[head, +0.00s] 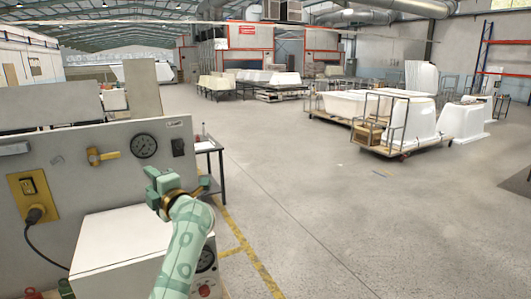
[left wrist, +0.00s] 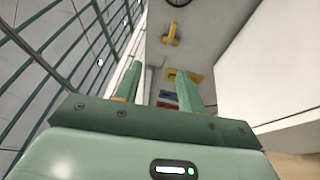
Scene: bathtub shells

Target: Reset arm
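My left arm (head: 184,245) reaches up from the bottom of the head view. Its pale green gripper (head: 153,184) is in front of the grey panel (head: 100,180) and above a white box (head: 120,245). In the left wrist view the two fingers of the gripper (left wrist: 158,82) stand apart with nothing held between them. Beyond them is a yellow handle (left wrist: 171,36), apart from the fingers. My right gripper is not in view.
The panel carries a yellow handle (head: 103,156), a pressure gauge (head: 144,146), a black switch (head: 178,147) and a yellow plate with a plug (head: 35,204). A dark table (head: 209,146) stands behind. White tub shells (head: 352,104) are far right. Open floor (head: 330,220) lies right.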

